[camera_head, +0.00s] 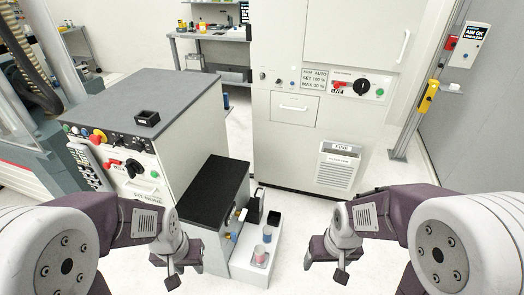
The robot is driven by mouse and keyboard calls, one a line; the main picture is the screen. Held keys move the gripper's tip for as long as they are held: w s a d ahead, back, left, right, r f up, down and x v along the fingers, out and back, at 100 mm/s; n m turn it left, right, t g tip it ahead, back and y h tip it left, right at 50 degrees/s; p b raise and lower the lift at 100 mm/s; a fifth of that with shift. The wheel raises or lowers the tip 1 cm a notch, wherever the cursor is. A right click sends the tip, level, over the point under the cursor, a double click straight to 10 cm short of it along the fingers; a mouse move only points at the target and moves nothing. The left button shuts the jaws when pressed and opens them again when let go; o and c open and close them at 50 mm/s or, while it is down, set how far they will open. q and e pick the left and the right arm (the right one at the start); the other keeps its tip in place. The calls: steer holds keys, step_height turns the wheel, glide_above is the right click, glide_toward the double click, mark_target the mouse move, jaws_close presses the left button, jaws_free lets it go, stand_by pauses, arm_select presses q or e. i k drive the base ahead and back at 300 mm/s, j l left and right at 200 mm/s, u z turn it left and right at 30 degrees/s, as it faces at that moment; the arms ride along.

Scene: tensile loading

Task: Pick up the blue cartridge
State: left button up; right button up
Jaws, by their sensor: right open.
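I cannot clearly single out a blue cartridge. Two small cylinders stand on a low white stand in the middle: a partly blue one (267,235) with a reddish top, and a clear one with red (261,253) just in front of it. Both are too small to read well. My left gripper (174,268) hangs to their left, apart from them, and its jaws are not clear. My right gripper (326,266) is open and empty to their right, apart from them.
A black-topped cabinet (213,190) stands directly left of the white stand (243,267). A grey-topped console (122,100) is behind it on the left. A large white machine (290,144) fills the back. Clear floor (310,210) lies right of the stand.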

mark_target(267, 230)
steer(key=i+j, duration=0.6)
steer(key=i, duration=0.15)
steer(key=l+z, duration=0.05)
